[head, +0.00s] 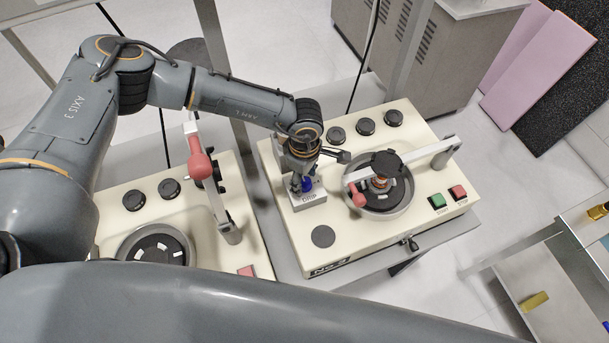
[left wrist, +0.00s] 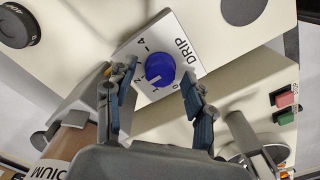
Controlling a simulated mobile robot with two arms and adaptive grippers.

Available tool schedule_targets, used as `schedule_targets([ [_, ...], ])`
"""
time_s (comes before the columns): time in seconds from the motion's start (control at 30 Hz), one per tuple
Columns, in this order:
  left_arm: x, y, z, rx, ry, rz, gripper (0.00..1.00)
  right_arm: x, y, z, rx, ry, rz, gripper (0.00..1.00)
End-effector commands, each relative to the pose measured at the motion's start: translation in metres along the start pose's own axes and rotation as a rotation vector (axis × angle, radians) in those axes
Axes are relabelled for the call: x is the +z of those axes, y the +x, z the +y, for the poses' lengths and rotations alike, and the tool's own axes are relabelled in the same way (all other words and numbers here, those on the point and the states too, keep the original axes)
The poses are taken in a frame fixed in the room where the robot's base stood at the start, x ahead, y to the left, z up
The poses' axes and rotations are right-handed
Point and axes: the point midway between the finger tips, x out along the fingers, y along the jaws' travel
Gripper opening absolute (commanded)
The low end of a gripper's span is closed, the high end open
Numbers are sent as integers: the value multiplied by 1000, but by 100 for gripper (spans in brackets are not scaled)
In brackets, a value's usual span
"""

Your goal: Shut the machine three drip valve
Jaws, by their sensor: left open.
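The machine marked NO.3 (head: 285,225) stands in the middle of the head view. Its drip valve is a blue round knob (head: 307,184) on a small grey block marked DRIP (head: 308,200). In the left wrist view the knob (left wrist: 160,69) shows a pale mark on its lower left side, towards the low end of the scale; the exact number is hard to read. My left gripper (head: 303,176) is over the block. In the left wrist view its fingers (left wrist: 159,76) are open, one on each side of the knob, with visible gaps. My right gripper is out of view.
A white lever arm with a red handle (head: 356,195) crosses the round bowl (head: 392,204) right of the valve. Green (head: 437,200) and red (head: 458,192) buttons sit farther right. A second machine (head: 110,215) with a raised red-handled lever (head: 200,163) stands at left.

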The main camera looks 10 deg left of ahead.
Motion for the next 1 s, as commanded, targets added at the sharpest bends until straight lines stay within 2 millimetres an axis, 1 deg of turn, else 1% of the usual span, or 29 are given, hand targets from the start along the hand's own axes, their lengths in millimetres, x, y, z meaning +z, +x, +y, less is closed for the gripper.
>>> schedule_targets([
  [0.03,0,0,0,0,0,0,54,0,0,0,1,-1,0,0],
  [0.07,0,0,0,0,0,0,52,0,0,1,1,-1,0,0],
  [0.1,0,0,0,0,0,0,44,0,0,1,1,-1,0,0],
  [0.17,0,0,0,0,0,0,32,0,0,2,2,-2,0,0],
  [0.2,0,0,0,0,0,0,23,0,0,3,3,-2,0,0],
  [0.27,0,0,0,0,0,0,11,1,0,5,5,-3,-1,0],
  [0.3,0,0,0,0,0,0,3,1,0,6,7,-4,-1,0],
  [0.33,0,0,0,0,0,0,0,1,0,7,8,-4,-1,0],
  [0.53,0,0,0,0,-11,-1,0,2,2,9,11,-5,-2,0],
  [0.67,0,1,0,1,-44,-2,0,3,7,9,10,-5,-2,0],
  [0.87,0,4,0,2,-154,-3,0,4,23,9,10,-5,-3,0],
  [1.0,0,5,1,3,-271,-4,0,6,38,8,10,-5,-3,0],
])
